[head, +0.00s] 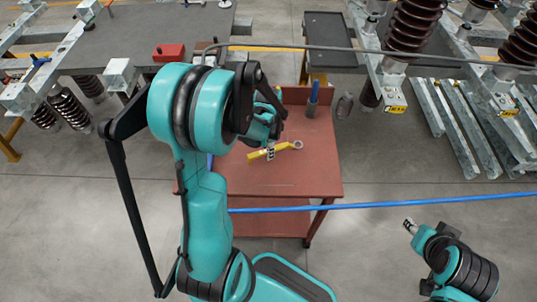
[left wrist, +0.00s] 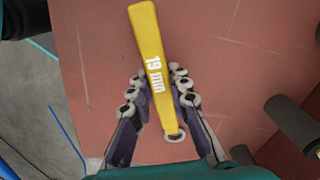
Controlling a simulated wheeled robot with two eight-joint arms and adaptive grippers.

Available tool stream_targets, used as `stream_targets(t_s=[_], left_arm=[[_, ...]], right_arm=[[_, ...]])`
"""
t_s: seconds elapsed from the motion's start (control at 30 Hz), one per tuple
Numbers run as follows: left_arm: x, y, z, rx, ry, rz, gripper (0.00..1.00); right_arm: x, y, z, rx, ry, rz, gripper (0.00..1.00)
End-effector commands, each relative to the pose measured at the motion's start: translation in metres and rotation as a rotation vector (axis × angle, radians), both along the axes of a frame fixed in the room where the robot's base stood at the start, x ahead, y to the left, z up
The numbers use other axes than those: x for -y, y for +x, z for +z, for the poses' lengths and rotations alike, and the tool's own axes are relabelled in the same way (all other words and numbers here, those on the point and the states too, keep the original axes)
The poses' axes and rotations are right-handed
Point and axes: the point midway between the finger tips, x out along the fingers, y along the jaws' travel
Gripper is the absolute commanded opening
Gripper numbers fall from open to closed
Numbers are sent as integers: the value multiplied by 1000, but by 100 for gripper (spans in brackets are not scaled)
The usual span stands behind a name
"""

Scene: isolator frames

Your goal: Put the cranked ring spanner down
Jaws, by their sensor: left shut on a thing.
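The cranked ring spanner (head: 283,148) has a yellow handle and a grey ring end. It shows over the red top of a wheeled table (head: 315,175). In the left wrist view the spanner (left wrist: 148,45) bears the mark "19 mm", with its ring near the bottom, between the fingers. My left gripper (left wrist: 157,90) is shut on its handle, one finger on each side; in the head view the same gripper (head: 269,153) is partly hidden by my arm. I cannot tell whether the spanner touches the tabletop. My right gripper (head: 409,226) is away from the table, over the floor at right; its jaws are too small to read.
A blue bar (head: 400,204) crosses in front. The table's front and right are clear.

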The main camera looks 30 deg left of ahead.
Motion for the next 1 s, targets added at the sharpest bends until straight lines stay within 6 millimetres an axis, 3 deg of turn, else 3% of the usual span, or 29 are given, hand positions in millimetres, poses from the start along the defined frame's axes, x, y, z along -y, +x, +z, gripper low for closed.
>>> stream_targets(t_s=[0.03, 0.1, 0.47, 0.5, 0.53, 0.87, 1.0], left_arm=[[0, 1, -12, 0, 0, 0, 0], [0, 0, -16, 0, 0, 0, 0], [0, 0, -19, 0, 0, 0, 0], [0, 0, -17, 0, 0, 0, 28], [0, 0, -17, 0, 0, 0, 36], [0, 0, -16, 0, 0, 0, 38], [0, 0, -3, 0, 0, 0, 38]], right_arm=[[0, 0, -8, 0, 0, 0, 40], [0, 0, -10, 0, 0, 0, 40], [0, 0, -12, 0, 0, 0, 40], [0, 0, -11, 0, 0, 0, 40], [0, 0, -11, 0, 0, 0, 40], [0, 0, -9, 0, 0, 0, 40], [0, 0, -1, 0, 0, 0, 40]])
